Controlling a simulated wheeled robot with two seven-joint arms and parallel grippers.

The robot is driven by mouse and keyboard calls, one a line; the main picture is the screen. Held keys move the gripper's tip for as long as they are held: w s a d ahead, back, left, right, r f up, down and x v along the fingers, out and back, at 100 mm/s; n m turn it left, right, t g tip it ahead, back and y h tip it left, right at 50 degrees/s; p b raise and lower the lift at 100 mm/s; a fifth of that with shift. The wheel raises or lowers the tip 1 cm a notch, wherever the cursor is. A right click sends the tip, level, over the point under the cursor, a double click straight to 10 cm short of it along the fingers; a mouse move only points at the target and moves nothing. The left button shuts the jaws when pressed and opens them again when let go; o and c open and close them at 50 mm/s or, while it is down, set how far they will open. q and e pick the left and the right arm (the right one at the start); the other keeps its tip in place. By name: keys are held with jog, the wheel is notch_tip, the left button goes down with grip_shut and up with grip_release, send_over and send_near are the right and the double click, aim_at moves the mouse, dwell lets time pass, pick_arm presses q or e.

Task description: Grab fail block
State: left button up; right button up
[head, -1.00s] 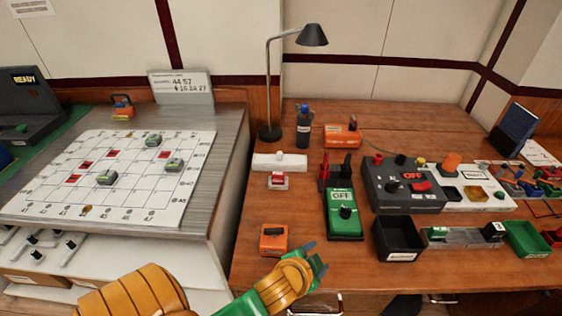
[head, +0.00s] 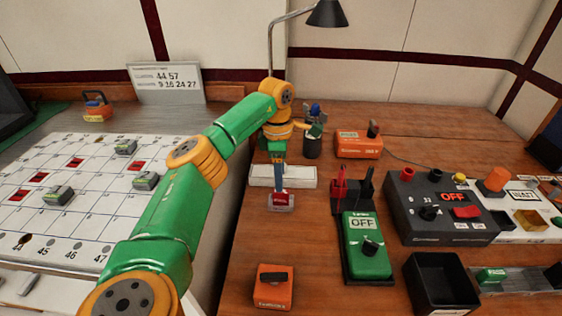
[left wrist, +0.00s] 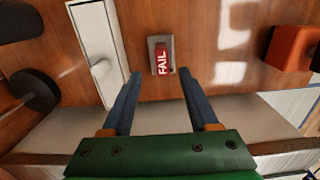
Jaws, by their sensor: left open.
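The fail block (head: 282,201) is a small red block with white lettering, sitting in a pale grey holder on the wooden table. In the left wrist view the block (left wrist: 162,60) reads "FAIL" and lies ahead of the fingertips, between their lines. My left gripper (head: 281,182) reaches down just above and behind the block in the head view. Its two blue fingers also show in the left wrist view (left wrist: 159,75), spread apart with nothing between them. My right gripper is not in view.
A white bar-shaped box (head: 300,178) lies just behind the block. A green OFF box (head: 366,245) and red and black probes (head: 340,185) stand to the right. An orange box (head: 273,286) sits in front. Bare wood lies between.

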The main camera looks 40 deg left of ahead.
aim_at(281, 198)
pick_arm(q)
jog(key=shift+s+a+f, duration=0.1)
jog(key=shift+s+f, duration=0.35)
jog(key=shift+s, duration=0.1)
jog(key=f, duration=0.5)
jog(key=shift+w+f, duration=0.3)
jog(key=shift+w, duration=0.1)
jog(key=shift+d+r, duration=0.1)
jog(key=shift+d, duration=0.1)
grip_shut()
